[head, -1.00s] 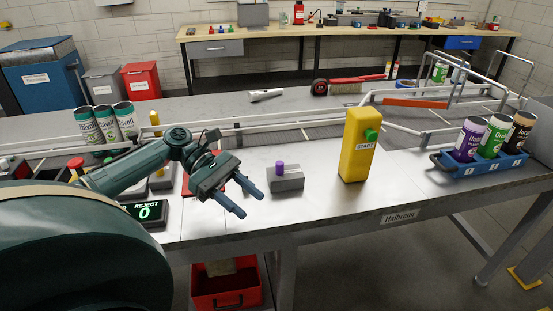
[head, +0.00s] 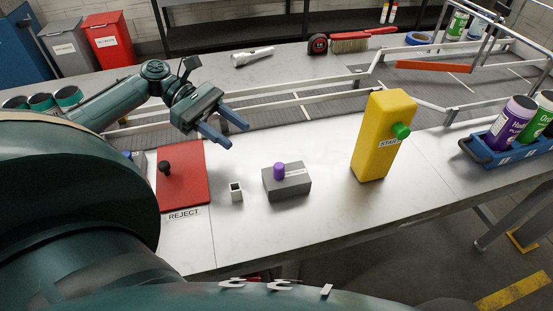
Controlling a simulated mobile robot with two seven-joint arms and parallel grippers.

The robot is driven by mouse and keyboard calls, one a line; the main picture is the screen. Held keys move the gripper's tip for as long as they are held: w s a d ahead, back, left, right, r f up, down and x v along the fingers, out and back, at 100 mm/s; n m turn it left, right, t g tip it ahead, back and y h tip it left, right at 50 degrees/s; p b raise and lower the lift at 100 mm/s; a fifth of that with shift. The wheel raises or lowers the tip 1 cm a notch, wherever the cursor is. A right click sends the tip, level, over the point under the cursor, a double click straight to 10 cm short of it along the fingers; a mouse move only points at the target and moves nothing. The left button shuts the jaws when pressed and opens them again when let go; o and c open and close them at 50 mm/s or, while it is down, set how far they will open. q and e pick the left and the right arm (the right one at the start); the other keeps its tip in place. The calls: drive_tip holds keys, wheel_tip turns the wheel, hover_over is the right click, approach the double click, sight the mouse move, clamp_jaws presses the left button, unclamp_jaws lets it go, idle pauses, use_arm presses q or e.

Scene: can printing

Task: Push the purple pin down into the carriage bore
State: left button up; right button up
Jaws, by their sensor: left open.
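The purple pin (head: 279,171) stands upright on the left part of the top of a small grey block (head: 290,187), likely the carriage, on the steel bench. Part of the pin sticks up above the block, and the bore around its foot is too small to make out. My left gripper (head: 232,134) is open and empty, its two blue fingers pointing right and toward the front. It is up and left of the pin in the head view, clear of pin and block. My right gripper does not show.
A small open-topped square holder (head: 236,192) stands just left of the block. A red plate (head: 183,175) with a black knob lies farther left. A blue can rack (head: 510,150) is at far right. The bench in front is clear.

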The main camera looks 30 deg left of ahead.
use_arm(q)
approach(279, 166)
drive_tip(key=x, duration=0.4)
drive_tip(key=shift+w+a+p, duration=0.1)
drive_tip(key=shift+p, duration=0.2)
drive_tip(key=shift+f+p+x, duration=0.15)
drive_tip(key=shift+p+x, duration=0.05)
drive_tip(key=shift+x, duration=1.4)
drive_tip(key=shift+f+p+x, duration=0.15)
drive_tip(key=shift+p+x, duration=0.05)
drive_tip(key=shift+x, duration=1.4)
drive_tip(key=shift+a, duration=0.1)
clamp_jaws()
